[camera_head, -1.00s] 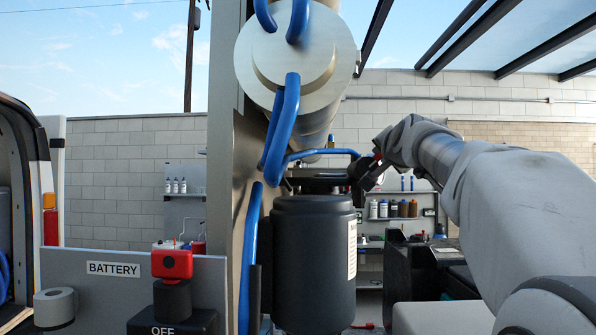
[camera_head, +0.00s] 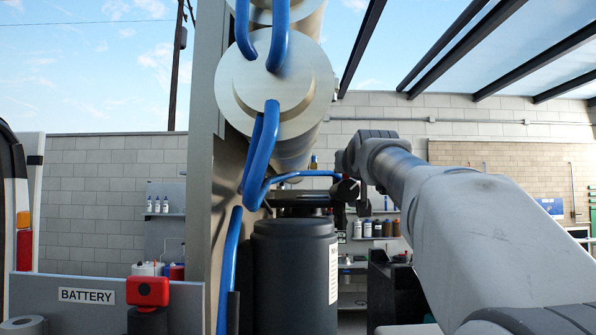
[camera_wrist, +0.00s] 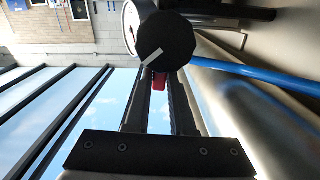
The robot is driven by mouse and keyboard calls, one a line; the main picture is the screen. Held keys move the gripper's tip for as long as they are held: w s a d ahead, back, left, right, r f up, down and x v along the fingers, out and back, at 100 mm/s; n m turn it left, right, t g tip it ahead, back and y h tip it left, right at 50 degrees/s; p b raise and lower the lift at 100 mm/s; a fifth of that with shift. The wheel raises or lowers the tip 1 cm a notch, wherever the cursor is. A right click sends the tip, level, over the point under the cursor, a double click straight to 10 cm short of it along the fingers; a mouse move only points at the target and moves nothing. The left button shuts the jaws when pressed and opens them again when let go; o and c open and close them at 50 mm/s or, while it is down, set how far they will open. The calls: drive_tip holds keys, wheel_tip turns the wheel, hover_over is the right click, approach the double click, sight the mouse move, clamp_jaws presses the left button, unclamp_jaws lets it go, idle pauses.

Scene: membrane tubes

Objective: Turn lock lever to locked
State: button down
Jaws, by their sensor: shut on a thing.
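A small red piece, which looks like the lock lever (camera_wrist: 159,83), sits between my fingertips in the wrist view. It is mostly hidden by the fingers. My gripper (camera_wrist: 161,77) is shut on it, its two dark fingers reaching up the picture. A black round knob (camera_wrist: 166,40) with a white line stands just beyond the fingertips. In the head view my gripper (camera_head: 350,197) is beside the top right of the dark cylindrical housing (camera_head: 294,275), under my grey wrist. The lever's angle cannot be told from these frames.
A blue hose (camera_head: 305,175) runs close to my gripper, and it also crosses the wrist view (camera_wrist: 245,70). Large silver tubes (camera_head: 275,85) lie above. A metal post (camera_head: 205,190) and the battery panel (camera_head: 85,291) with a red knob (camera_head: 147,291) stand left.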

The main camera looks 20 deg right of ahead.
drive_tip(key=shift+a+r+n, duration=0.2)
drive_tip(key=shift+n, duration=0.3)
drive_tip(key=c, duration=0.8)
unclamp_jaws()
drive_tip(key=shift+f, duration=0.1)
drive_tip(key=shift+o, duration=0.2)
drive_tip(key=b+v, duration=0.4)
drive_tip(key=v, duration=1.3)
drive_tip(key=shift+s, duration=0.2)
